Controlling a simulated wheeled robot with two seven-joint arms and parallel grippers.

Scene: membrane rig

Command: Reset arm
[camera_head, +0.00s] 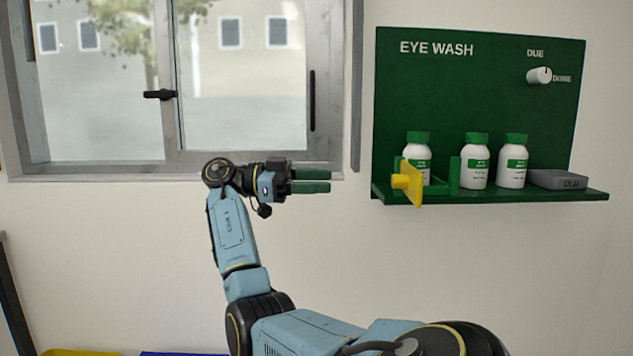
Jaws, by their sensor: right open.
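My right gripper (328,181) is raised in front of the wall, below the right part of the window. Its two green fingers point right, with a narrow gap between them and nothing held. The fingertips are apart from the green eye wash station (480,85), to the left of its shelf in the picture. My right arm (236,235) rises from the bottom of the view and bends at the wrist. My left gripper is not in view.
The shelf (590,195) holds white bottles with green caps (474,163), a yellow tag-like piece (410,183) at its front left and a grey block (558,180). A white knob (539,75) sits on the panel. The window (240,75) has a black handle (159,94).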

